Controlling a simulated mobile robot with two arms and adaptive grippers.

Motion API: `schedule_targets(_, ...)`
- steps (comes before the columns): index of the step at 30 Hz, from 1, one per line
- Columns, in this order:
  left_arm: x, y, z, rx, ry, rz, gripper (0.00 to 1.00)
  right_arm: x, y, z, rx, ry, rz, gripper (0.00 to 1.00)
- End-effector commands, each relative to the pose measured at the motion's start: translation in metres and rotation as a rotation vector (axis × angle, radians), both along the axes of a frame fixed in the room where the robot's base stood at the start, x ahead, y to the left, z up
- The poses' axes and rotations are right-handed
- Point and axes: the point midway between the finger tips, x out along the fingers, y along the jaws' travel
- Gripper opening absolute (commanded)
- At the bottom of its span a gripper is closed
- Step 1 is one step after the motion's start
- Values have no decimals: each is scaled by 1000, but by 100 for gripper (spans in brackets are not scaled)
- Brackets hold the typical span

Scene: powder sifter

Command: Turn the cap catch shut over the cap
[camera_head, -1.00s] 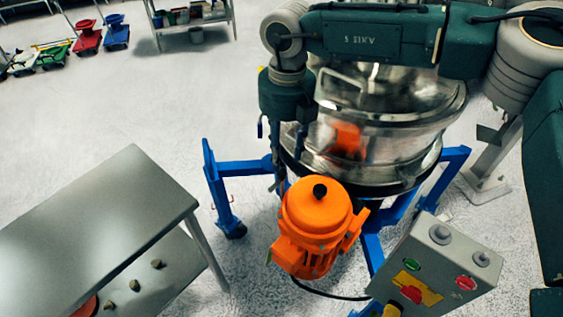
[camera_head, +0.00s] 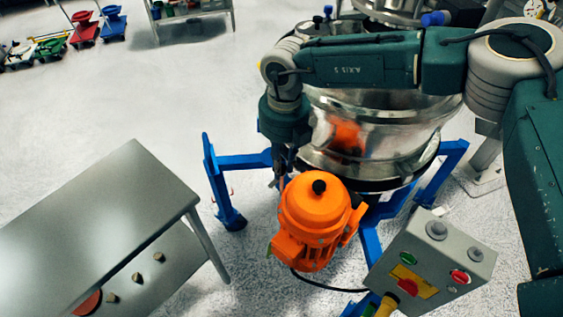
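The sifter's shiny metal drum (camera_head: 395,160) stands on a blue frame (camera_head: 232,208), with an orange motor (camera_head: 315,220) at its front. I cannot make out the cap or its catch; my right arm covers much of the drum. My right gripper (camera_head: 279,182) points down at the drum's left front side, just left of and behind the motor. Its fingers are small and dark here, and I cannot tell whether they are open or touch anything. My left gripper is not in view.
A grey control box (camera_head: 432,256) with buttons stands front right of the motor. A steel table (camera_head: 95,220) is at the front left, with small knobs on its lower shelf. Coloured trolleys and a shelf are at the back left. The floor between is clear.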

Motion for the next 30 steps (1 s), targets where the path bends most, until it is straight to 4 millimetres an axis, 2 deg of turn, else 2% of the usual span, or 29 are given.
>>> schedule_targets(8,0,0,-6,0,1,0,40,2,0,0,1,-4,27,0)
schedule_targets(14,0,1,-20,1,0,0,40,2,0,-3,3,-5,124,0)
schedule_targets(30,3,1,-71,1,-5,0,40,3,2,-2,4,-7,610,0)
